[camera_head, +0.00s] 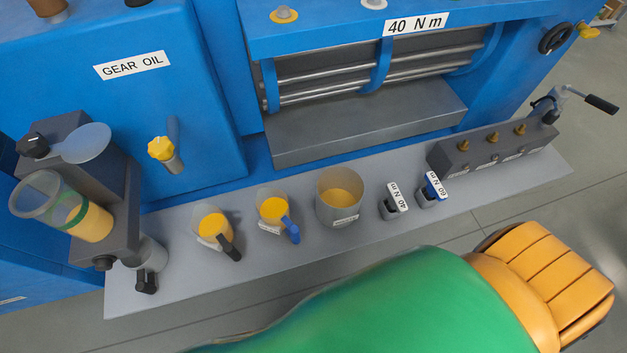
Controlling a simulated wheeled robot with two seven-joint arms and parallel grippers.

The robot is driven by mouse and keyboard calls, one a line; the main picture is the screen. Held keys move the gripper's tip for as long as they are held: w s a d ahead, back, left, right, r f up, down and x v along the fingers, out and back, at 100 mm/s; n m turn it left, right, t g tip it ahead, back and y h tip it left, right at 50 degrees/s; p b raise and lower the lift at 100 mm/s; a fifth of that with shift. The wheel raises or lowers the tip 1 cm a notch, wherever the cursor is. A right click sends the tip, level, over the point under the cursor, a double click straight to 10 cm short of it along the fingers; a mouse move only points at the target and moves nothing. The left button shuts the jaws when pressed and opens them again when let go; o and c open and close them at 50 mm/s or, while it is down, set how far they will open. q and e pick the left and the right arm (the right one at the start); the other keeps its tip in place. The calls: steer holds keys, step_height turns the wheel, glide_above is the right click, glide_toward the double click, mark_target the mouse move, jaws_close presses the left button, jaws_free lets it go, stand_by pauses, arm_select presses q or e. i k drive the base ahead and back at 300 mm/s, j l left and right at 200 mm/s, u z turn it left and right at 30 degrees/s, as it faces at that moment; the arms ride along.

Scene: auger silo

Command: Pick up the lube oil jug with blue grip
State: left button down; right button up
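The jug with the blue grip (273,209) stands upright on the grey shelf (225,287) in front of the blue machine. It is a small clear vessel holding yellow oil, with a white label too small to read. Its blue handle (291,230) points toward me and slightly right. A similar jug with a black grip (212,228) stands just left of it, also with yellow oil. Neither gripper can be made out.
A larger grey pot of yellow oil (340,194) stands right of the blue-grip jug. Two tagged tools, 40 Nm (391,211) and 60 Nm (428,197), stand farther right. A dark fitting block (492,149) sits at the right end. A dispenser (103,180) stands at left.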

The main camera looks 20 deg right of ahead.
mark_target(272, 205)
steer(key=z, duration=0.25)
steer(key=u, duration=1.4)
steer(key=k+l+z, duration=0.1)
steer(key=l+z, duration=0.15)
steer(key=z, duration=0.2)
steer(key=l+z, duration=0.25)
steer(key=z, duration=0.2)
steer(key=k, duration=0.05)
